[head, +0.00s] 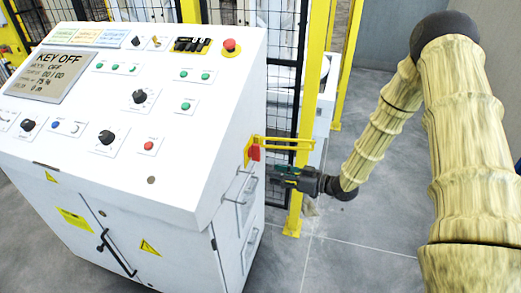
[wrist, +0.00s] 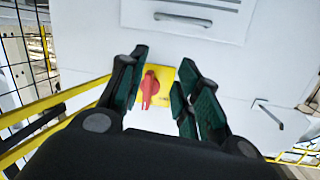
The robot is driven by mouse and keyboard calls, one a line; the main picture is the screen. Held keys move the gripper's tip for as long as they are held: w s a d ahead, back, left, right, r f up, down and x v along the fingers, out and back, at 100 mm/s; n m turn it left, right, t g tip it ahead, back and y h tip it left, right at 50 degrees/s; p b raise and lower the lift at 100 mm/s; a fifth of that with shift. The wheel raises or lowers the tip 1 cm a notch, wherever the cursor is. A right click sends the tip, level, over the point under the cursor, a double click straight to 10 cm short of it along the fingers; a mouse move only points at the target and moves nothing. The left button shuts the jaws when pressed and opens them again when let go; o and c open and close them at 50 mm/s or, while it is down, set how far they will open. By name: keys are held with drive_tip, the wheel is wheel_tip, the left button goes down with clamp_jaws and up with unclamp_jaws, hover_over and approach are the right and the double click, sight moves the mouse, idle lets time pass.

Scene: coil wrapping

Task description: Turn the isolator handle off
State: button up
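The isolator handle (wrist: 150,87) is a red rotary grip on a yellow square plate (wrist: 164,76), on the side of the white control cabinet. In the head view the red handle (head: 254,153) shows at the cabinet's right side, beside a yellow bar. My gripper (wrist: 160,88) is open, with its green-padded fingers to either side of the handle and apart from it. In the head view my gripper (head: 279,173) is just right of and slightly below the handle. Nothing is between the fingers except the view of the handle and plate beyond.
The white control cabinet (head: 180,185) has a sloped panel with a display reading KEY OFF (head: 45,73). A yellow bar (head: 285,143) sticks out beside the handle. A yellow post (head: 307,120) and black mesh fence stand behind. Grey floor (head: 350,250) is open to the right.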

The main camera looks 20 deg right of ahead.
sight(255, 153)
drive_tip(key=w+d+r+n+g+y, duration=0.1)
drive_tip(key=d+r+n+y, duration=0.25)
drive_tip(key=r, duration=0.35)
drive_tip(key=p+x, duration=0.2)
drive_tip(key=x, duration=0.8)
drive_tip(key=shift+w, duration=0.25)
clamp_jaws()
